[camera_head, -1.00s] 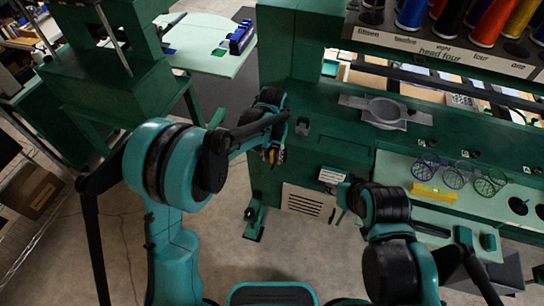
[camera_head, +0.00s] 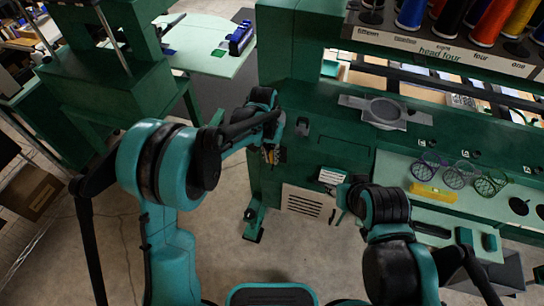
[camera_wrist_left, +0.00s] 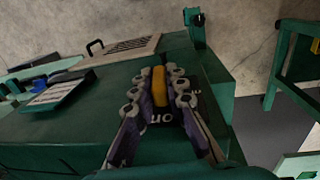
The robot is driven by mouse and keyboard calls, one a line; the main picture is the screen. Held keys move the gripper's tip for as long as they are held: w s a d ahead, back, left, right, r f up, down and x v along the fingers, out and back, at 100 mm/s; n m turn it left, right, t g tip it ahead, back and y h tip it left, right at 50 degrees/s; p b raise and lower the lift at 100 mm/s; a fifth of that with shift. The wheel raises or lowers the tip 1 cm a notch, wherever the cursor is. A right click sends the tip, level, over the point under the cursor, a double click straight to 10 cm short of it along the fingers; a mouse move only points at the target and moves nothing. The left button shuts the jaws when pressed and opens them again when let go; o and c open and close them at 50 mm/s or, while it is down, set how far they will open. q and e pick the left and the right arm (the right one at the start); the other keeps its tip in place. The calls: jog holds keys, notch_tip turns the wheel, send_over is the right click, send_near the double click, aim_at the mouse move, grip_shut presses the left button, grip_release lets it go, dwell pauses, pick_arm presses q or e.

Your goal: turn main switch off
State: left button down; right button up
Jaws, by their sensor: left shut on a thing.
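The main switch's yellow handle (camera_wrist_left: 159,86) shows between the fingers of my left gripper (camera_wrist_left: 160,94) in the left wrist view. The fingers are shut on it, against the green side of the machine. Upside-down white lettering that reads "on" shows between the fingers; the rest of the label is hidden. In the head view my left gripper (camera_head: 270,156) is at the left end of the green machine, with a little yellow showing. My right gripper (camera_head: 341,205) is in front of the machine, below a small white-faced panel; its fingers are too small to judge.
The small panel (camera_head: 332,176) juts from the machine front, above a vented plate (camera_head: 302,201). Wire baskets and a yellow block (camera_head: 433,192) lie on the pale shelf at right. Thread spools (camera_head: 454,17) stand at top right.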

pick_arm(q)
jog(key=h, duration=0.1)
jog(key=h+b, duration=0.1)
jog(key=g+h, duration=0.1)
jog(key=shift+w+a+f+b, duration=0.1)
jog(key=shift+a+f+b, duration=0.15)
jog(key=shift+b, duration=0.15)
jog(key=shift+a+f+g+h+b, duration=0.15)
jog(key=shift+g+h+b, duration=0.55)
jog(key=shift+h+b, duration=1.55)
jog(key=shift+f+g+h+b, duration=0.1)
jog(key=shift+g+h+b, duration=0.6)
jog(key=shift+h+b, duration=1.55)
jog(key=shift+a+f+g+h+b, duration=0.15)
jog(key=shift+g+h+b, duration=0.55)
jog(key=shift+h+b, duration=1.55)
jog(key=c, duration=1.5)
grip_release()
jog(key=shift+c, duration=0.2)
jog(key=shift+r, duration=0.1)
